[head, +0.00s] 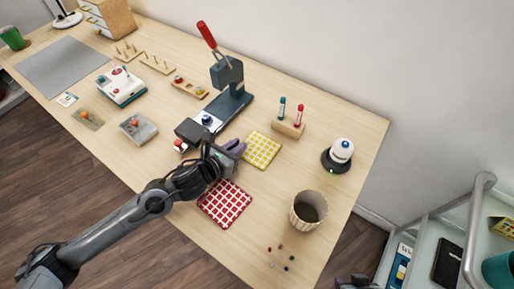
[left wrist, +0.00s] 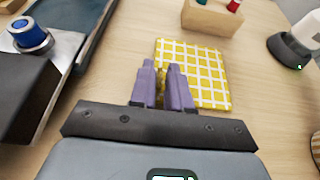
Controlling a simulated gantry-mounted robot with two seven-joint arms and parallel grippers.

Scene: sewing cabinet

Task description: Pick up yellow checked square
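The yellow checked square (head: 262,150) lies flat on the table, right of my left gripper. In the left wrist view the yellow checked square (left wrist: 205,72) is just beyond the fingers, which cover its lower left part. My left gripper (head: 238,149) has purple fingers close together with a narrow gap between them. In the left wrist view the left gripper (left wrist: 162,66) holds nothing that I can see. It points at the square's near left edge; whether the tips touch it I cannot tell. A dark part at the head view's bottom edge may be my right gripper (head: 355,283); its fingers are not clear.
A red checked square (head: 224,204) lies below the left gripper. A lever press (head: 229,85) stands behind it, a block with two markers (head: 289,125) behind the yellow square. A round black-and-white device (head: 338,156) and a ribbed cup (head: 308,210) stand to the right.

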